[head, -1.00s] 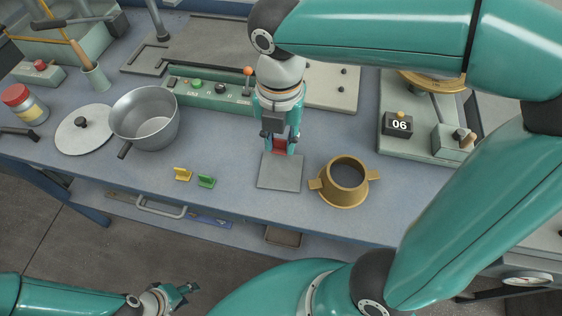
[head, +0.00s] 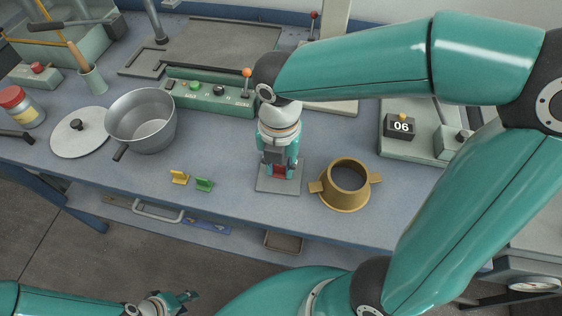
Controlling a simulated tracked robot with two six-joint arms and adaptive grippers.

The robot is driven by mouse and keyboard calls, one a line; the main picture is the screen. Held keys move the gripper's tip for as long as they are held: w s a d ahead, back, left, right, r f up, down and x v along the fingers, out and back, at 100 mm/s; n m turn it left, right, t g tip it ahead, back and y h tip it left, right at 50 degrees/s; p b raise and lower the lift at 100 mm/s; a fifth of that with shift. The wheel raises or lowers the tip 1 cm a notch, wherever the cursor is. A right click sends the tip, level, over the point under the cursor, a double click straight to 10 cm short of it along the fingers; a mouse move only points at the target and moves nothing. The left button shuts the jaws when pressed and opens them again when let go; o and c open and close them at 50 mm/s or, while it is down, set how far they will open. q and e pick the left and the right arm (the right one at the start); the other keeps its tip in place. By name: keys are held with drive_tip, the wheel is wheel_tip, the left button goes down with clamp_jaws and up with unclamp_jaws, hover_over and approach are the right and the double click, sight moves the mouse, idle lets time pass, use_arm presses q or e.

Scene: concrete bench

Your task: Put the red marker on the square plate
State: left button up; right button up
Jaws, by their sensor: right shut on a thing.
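The square plate (head: 263,187) is a flat grey slab lying near the front edge of the bench. My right gripper (head: 279,170) points down over it and is shut on the red marker (head: 279,171). Only a small red part of the marker shows between the fingers. The marker is at or just above the plate; I cannot tell whether it touches. My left gripper (head: 180,300) is low at the bottom left, in front of the bench, empty, with its fingers apart.
A brass ring with two lugs (head: 346,197) stands close to the plate's right. Yellow (head: 179,178) and green (head: 204,184) small pieces lie to its left. A pot (head: 142,125), a lid (head: 80,138) and a control panel (head: 210,96) are further off.

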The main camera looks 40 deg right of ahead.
drive_tip(key=o, duration=0.8)
drive_tip(key=shift+f, duration=0.1)
drive_tip(key=shift+c, duration=0.2)
wheel_tip(320, 180, up, 12)
drive_tip(key=p, duration=0.2)
drive_tip(key=shift+p, duration=0.4)
